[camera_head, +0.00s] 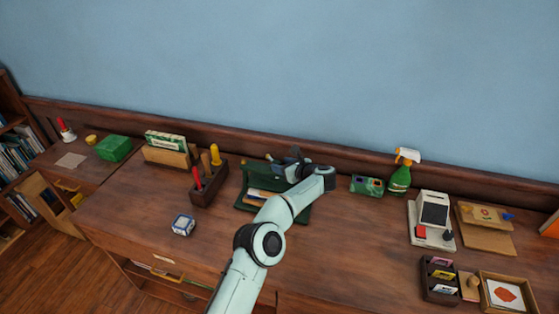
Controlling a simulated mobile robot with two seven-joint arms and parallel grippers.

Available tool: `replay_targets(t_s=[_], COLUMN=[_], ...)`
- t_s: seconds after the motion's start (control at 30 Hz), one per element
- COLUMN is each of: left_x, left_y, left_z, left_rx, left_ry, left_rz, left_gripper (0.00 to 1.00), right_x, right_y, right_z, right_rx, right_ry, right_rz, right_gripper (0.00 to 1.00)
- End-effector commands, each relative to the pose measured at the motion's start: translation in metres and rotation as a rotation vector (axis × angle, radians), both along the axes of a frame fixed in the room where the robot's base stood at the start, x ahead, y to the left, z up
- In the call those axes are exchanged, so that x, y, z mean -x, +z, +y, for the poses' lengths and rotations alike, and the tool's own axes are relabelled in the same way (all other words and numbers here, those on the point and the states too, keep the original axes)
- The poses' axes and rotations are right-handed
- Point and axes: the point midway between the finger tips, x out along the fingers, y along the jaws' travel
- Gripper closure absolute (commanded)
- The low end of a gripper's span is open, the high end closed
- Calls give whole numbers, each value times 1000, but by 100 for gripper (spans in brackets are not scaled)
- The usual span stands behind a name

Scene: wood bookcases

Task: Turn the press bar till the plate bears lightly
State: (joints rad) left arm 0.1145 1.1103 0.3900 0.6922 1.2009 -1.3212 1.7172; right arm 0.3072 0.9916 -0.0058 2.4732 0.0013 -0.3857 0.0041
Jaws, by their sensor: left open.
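The dark green press (246,180) stands on the wooden desk near the wall, with pale and brown flat items (262,195) between its parts. My left arm reaches over it from the bottom of the view. My left gripper (284,161) is open at the top of the press, around or beside the press bar; I cannot tell which. The bar is mostly hidden by the dark gripper, and its contact with the fingers cannot be seen. The gap under the plate is too small to judge. My right gripper is not in view.
Left of the press stands a tool block (208,186) with coloured handles. A small blue-and-white device (183,225) lies in front. Right are a green patterned box (367,186), a spray bottle (400,179) and a white machine (433,212).

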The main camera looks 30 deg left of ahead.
Motion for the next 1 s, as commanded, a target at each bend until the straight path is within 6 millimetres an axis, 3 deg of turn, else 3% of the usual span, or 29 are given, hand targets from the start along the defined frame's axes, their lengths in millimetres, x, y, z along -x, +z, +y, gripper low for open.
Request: replay_targets(t_s=[0.2, 0.53, 0.6, 0.7, 1.0], left_x=[-8, -8, -8, -8, -6], left_y=[-7, -10, -10, -10, -13], left_z=[18, 20, 20, 20, 21], left_rx=[0, 1, 1, 1, 0], left_ry=[-1, -1, -1, -1, -25], left_rz=[-1, 0, 0, 0, 0], left_gripper=[51, 51, 74, 100, 100], right_x=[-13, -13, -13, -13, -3], right_y=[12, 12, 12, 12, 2], right_z=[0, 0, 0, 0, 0], right_rx=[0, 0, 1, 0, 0], right_ry=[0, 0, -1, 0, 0], right_rz=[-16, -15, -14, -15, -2], right_gripper=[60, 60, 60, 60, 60])
